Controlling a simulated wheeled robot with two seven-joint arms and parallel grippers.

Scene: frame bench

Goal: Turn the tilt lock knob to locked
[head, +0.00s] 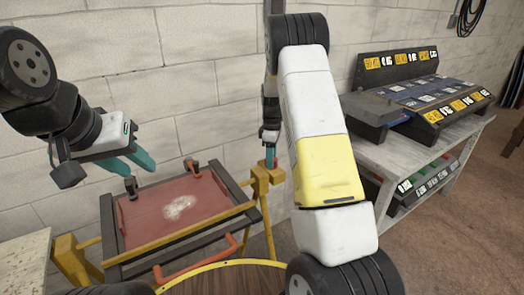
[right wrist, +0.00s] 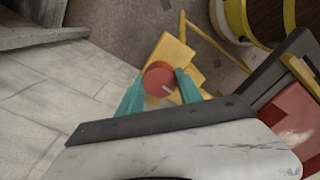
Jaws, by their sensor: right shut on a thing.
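The tilt lock knob (right wrist: 158,79) is a round red knob with a pale pointer mark, on a yellow bracket (right wrist: 166,52) of the frame stand. In the right wrist view my right gripper (right wrist: 160,88) has its teal fingers on either side of the knob, shut on it. In the head view the right gripper (head: 270,158) is at the right post of the stand, and the knob is mostly hidden. My left gripper (head: 135,162) is open and empty above the left back of the red panel (head: 150,215). I cannot read any locked marking.
The red panel has a pale patch, dark side rails and a red handle (head: 200,262) at its front. A grey shelf (head: 405,150) with labelled bins stands at right. A block wall (head: 200,60) is close behind. A round, yellow-rimmed wooden top (head: 225,280) is in front.

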